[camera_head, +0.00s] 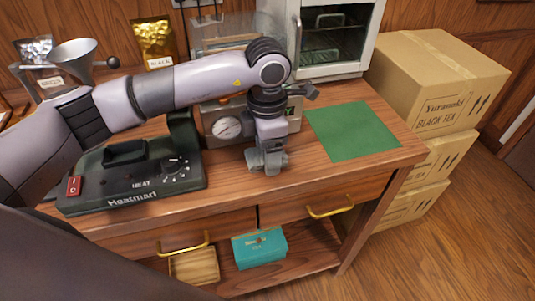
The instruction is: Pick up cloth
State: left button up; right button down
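A green cloth (353,131) lies flat on the right part of the wooden table (330,172). My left arm reaches in from the left, over the table. My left gripper (268,168) points down above the table's front part, to the left of the cloth and apart from it. Its fingers are small and seen from above, so I cannot tell whether they are open or shut. No held object shows at the gripper. My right gripper is not in view.
A dark Heatmart device (105,190) stands at the front left. A box with a round gauge (227,127) is behind the gripper. A white-framed cabinet (329,73) stands behind the cloth. Cardboard boxes (425,85) are stacked at the right. A teal box (260,249) sits below.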

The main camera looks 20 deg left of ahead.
pick_arm(q)
jog(key=c, duration=0.8)
notch_tip(320, 180, up, 20)
dwell(0.3)
